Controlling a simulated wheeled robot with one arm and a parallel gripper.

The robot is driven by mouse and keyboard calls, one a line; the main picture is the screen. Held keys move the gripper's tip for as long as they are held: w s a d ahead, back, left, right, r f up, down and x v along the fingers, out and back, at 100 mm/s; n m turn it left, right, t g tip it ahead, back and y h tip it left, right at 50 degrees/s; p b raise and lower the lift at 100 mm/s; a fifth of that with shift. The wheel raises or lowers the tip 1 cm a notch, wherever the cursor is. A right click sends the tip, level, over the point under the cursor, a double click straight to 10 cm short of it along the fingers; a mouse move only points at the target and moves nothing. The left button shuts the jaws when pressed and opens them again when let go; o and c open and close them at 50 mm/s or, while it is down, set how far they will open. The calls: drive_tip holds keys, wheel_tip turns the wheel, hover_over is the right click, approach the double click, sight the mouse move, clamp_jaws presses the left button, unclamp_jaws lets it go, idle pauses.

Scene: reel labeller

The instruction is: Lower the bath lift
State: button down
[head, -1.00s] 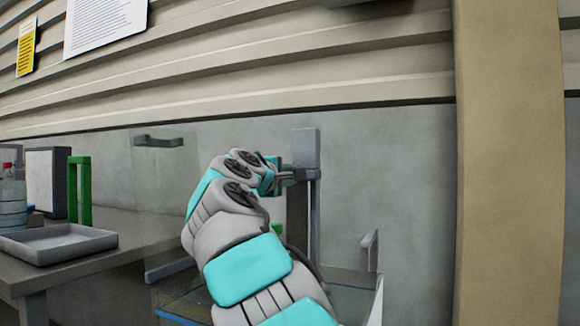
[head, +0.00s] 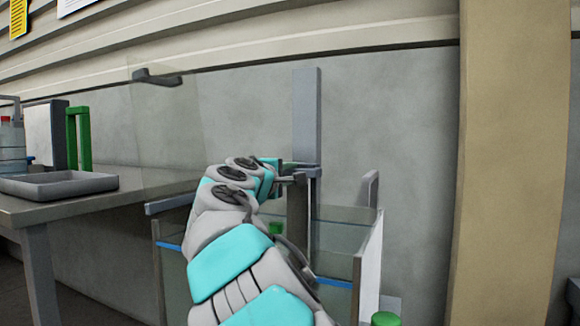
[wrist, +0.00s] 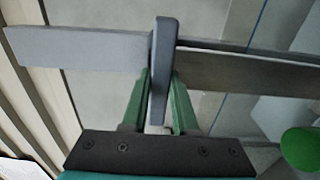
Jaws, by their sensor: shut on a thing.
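A tall grey post (head: 306,105) stands against the wall at the back of a glass-walled bath (head: 345,240). My gripper (head: 290,174) is beside the post, a little above the bath's rim. In the wrist view, the green fingers of my gripper (wrist: 158,105) are shut on an upright grey bar, the lift handle (wrist: 162,60). This handle crosses in front of the post, which runs sideways in that view (wrist: 80,48). My arm hides part of the bath, and what the lift carries cannot be made out.
A clear panel with a dark grey handle (head: 157,78) stands up left of the bath. A table with a grey tray (head: 60,185), a bottle (head: 12,145) and a green frame (head: 78,138) is at left. A green knob (head: 385,318) is at the bath's front right; a tan pillar (head: 512,170) stands right.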

drive_tip(key=shift+f, duration=0.65)
drive_tip(key=c, duration=0.7)
unclamp_jaws()
drive_tip(key=shift+v, duration=3.9)
drive_tip(key=shift+c, duration=0.2)
